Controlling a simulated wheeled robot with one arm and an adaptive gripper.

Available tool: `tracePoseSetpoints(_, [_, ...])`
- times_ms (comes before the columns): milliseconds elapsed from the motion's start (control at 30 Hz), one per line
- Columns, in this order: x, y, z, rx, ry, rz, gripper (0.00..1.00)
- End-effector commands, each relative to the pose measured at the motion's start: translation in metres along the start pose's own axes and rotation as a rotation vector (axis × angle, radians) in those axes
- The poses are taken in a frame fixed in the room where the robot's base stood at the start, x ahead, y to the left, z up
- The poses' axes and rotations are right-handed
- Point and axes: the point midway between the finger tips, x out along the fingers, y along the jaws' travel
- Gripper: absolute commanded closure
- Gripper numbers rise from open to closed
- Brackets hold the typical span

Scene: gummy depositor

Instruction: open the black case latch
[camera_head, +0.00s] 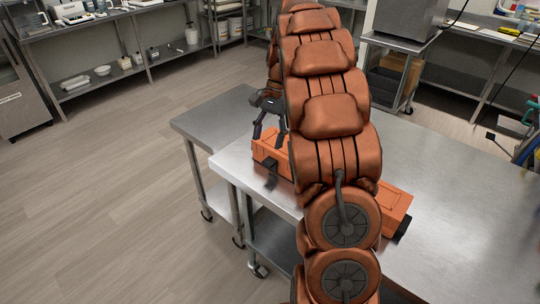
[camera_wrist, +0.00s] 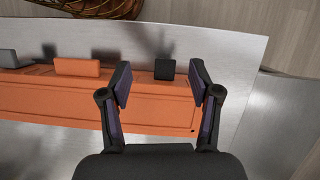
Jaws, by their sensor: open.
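A long orange case (camera_head: 396,204) lies on the steel table; my arm hides its middle in the head view. In the wrist view the case (camera_wrist: 60,97) crosses the left and middle of the picture. The black latch (camera_wrist: 165,69) sits on its upper edge, towards the right end. In the head view the black latch (camera_head: 271,181) shows on the near side, by the left end. My gripper (camera_wrist: 160,76) is open and empty above the case, its fingertips to either side of the black latch in the picture. In the head view my gripper (camera_head: 268,137) points down over the case's left end. I cannot tell any contact.
An orange latch (camera_wrist: 77,67) and a grey latch (camera_wrist: 8,58) are on the same edge, left of the black one. The steel table (camera_head: 455,190) is clear to the right. A lower steel table (camera_head: 205,122) adjoins on the left. Floor (camera_head: 110,200) is free at left.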

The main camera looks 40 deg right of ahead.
Motion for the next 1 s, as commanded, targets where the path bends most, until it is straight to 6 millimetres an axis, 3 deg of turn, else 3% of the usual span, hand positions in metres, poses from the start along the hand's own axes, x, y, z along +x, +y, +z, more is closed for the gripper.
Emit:
tracePoseSetpoints(100, [-0.001, -0.002, -0.026, 0.057, -0.020, -0.020, 0.38])
tracePoseSetpoints(300, [-0.002, -0.003, -0.048, 0.106, -0.038, -0.039, 0.38])
tracePoseSetpoints(567, [0.007, -0.003, -0.049, 0.113, -0.043, -0.039, 0.38])
tracePoseSetpoints(1000, [0.054, -0.005, -0.047, 0.114, -0.045, -0.036, 0.38])
